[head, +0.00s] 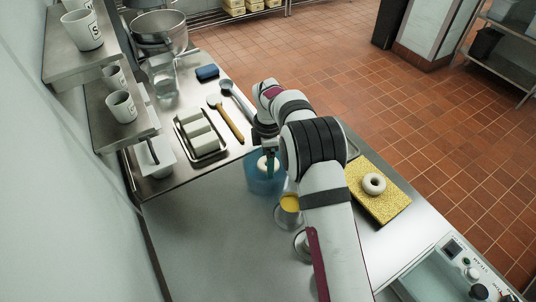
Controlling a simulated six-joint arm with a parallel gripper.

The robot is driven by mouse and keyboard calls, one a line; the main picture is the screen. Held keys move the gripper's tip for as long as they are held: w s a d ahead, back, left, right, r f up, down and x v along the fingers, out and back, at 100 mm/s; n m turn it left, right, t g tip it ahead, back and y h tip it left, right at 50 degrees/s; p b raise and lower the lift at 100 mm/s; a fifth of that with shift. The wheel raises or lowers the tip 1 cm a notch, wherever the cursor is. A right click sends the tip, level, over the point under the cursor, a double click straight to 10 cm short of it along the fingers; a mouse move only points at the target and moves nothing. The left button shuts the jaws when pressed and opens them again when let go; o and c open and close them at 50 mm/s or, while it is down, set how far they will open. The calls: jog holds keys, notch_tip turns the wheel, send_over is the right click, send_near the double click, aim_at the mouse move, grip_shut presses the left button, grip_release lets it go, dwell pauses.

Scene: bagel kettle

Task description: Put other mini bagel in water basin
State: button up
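A pale mini bagel (374,184) lies on a yellow, grainy board (382,208) at the right of the counter. A blue, see-through water basin (262,184) stands near the middle, partly hidden by my arm. A second pale, rounded thing, likely a mini bagel (263,162), shows at the basin's opening. My gripper (269,160) points down over the basin, right at that pale thing. The fingers are small and partly hidden, so I cannot tell whether they are open or shut, or whether they hold it.
A metal cup with yellow contents (289,203) stands just in front of the basin, beside my arm. A tray of white blocks (201,137), a wooden spoon (228,120) and a blue sponge (207,73) lie behind. Shelves with cups (121,106) overhang the left side.

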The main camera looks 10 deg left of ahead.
jog(key=o, duration=1.1)
notch_tip(320, 180, up, 16)
jog(key=s+d+r+m, duration=0.6)
jog(key=s+d+m, duration=0.2)
jog(key=d+m, duration=0.15)
jog(key=s+d+f+m, duration=0.2)
jog(key=s+d+m, duration=0.1)
jog(key=s+m, duration=0.3)
jog(key=s+d+f+m+y, duration=0.1)
jog(key=s+d+m, duration=0.2)
jog(key=s+m, duration=0.3)
jog(key=s+d+f+m, duration=0.2)
jog(key=s+d+m, duration=0.2)
jog(key=s, duration=1)
jog(key=m, duration=0.3)
jog(key=shift+f+y, duration=0.35)
jog(key=shift+y, duration=0.05)
